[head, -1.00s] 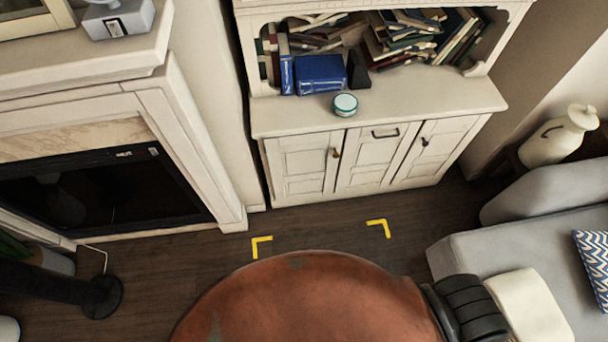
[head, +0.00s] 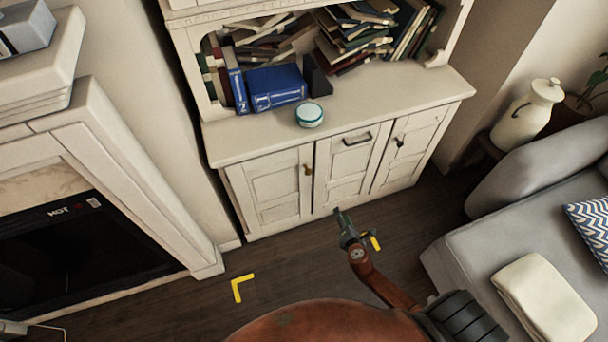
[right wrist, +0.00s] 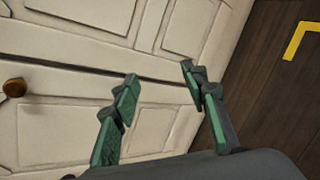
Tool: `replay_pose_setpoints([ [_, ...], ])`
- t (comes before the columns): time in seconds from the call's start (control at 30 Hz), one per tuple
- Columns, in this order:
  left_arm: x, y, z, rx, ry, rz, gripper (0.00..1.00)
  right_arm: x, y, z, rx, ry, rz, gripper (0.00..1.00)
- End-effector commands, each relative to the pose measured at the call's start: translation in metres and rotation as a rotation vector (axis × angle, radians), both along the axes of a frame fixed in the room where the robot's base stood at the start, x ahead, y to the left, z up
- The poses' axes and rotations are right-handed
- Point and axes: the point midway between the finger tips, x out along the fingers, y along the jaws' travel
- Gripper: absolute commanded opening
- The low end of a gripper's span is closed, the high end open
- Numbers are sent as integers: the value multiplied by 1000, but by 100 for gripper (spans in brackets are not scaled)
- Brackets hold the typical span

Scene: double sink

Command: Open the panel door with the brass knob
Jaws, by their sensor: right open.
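The white panel door (head: 265,190) is the left door of the low cabinet, and it looks shut. Its small brass knob (head: 308,170) sits near its upper right edge. In the right wrist view the brass knob (right wrist: 14,87) is at the far left, outside the fingers. My right gripper (head: 341,216) is low in front of the cabinet, below and right of the knob, apart from it. In the right wrist view its green-padded fingers (right wrist: 158,76) are spread and empty. My left gripper is not in view.
Beside the door are a middle front with a dark pull handle (head: 357,140) and a right door with a dark knob (head: 399,141). A jar (head: 309,115) stands on the cabinet top. A fireplace (head: 80,230) is left, a grey sofa (head: 500,230) right.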

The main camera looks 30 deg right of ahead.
Motion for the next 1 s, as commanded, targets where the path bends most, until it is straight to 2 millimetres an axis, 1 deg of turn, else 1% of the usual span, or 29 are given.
replay_pose_setpoints([
  [0.03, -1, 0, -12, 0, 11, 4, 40, 27, 11, 20, -126, -55, 86, 40],
  [0.07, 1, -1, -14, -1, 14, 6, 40, 41, 18, 37, -199, -88, 130, 40],
  [0.1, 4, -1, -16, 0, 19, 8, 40, 55, 27, 59, -293, -131, 182, 40],
  [0.13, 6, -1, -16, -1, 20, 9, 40, 65, 35, 74, -358, -161, 216, 40],
  [0.2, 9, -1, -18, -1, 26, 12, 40, 80, 51, 105, -489, -223, 278, 40],
  [0.3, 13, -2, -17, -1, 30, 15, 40, 92, 69, 135, -620, -286, 331, 40],
  [0.33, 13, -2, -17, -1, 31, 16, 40, 94, 73, 142, -647, -299, 341, 40],
  [0.4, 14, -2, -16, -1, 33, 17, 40, 97, 78, 151, -687, -317, 355, 40],
  [0.5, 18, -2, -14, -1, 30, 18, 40, 105, 80, 156, -705, -327, 360, 40],
  [0.57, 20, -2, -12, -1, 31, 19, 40, 112, 79, 157, -704, -328, 360, 40],
  [0.8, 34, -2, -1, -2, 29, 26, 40, 150, 73, 155, -700, -325, 358, 40],
  [0.9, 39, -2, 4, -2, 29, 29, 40, 162, 71, 154, -700, -324, 359, 40],
  [1.0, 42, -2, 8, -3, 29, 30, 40, 170, 70, 154, -699, -324, 360, 40],
])
